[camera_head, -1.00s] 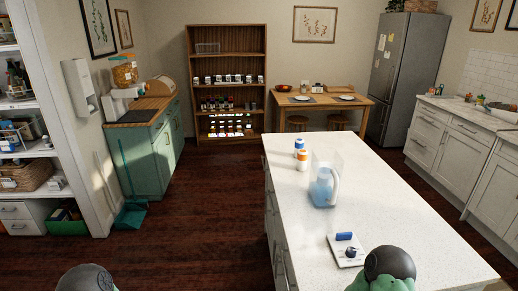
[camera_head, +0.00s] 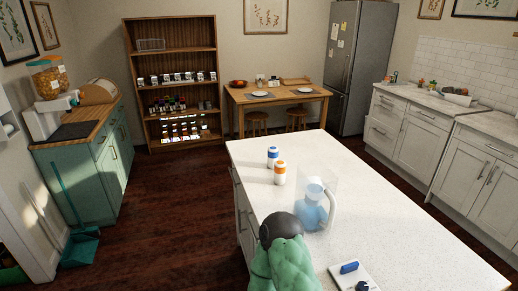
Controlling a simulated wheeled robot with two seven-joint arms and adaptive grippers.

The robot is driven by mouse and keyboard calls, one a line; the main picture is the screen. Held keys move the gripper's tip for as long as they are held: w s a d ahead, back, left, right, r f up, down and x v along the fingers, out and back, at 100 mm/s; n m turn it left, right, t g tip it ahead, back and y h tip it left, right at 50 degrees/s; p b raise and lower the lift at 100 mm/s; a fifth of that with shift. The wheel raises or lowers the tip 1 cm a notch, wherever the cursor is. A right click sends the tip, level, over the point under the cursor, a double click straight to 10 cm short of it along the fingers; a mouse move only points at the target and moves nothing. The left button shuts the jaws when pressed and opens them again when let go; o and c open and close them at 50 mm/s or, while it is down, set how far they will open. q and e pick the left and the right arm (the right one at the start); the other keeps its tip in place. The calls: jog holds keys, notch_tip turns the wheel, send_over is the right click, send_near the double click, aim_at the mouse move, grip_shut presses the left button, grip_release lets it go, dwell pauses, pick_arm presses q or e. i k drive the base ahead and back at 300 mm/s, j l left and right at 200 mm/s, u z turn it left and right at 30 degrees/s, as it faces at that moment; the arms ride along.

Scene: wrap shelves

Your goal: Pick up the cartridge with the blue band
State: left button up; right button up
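The cartridge with the blue band (camera_head: 273,157) is a small white cylinder standing upright on the white island top (camera_head: 420,235), near its far left edge. A similar white cartridge with an orange band (camera_head: 280,173) stands just in front of it. A clear pitcher (camera_head: 315,203) with a handle and blue contents stands nearer and to the right. A green and black part of my own arm rises at the bottom middle, covering part of the island's near left edge. Neither of my grippers shows in the view.
A white scale (camera_head: 356,279) with a blue object (camera_head: 349,267) lies at the island's near edge. A wooden shelf (camera_head: 172,88) with several small items stands at the back. A teal cabinet (camera_head: 85,165) is at left. Dark floor (camera_head: 165,210) lies open left of the island.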

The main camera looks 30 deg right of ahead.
aim_at(273, 151)
jog(key=i, duration=2.1)
jog(key=i+z, duration=0.35)
jog(key=i+j+z, duration=0.5)
jog(key=i+z, duration=0.15)
jog(key=i, duration=0.1)
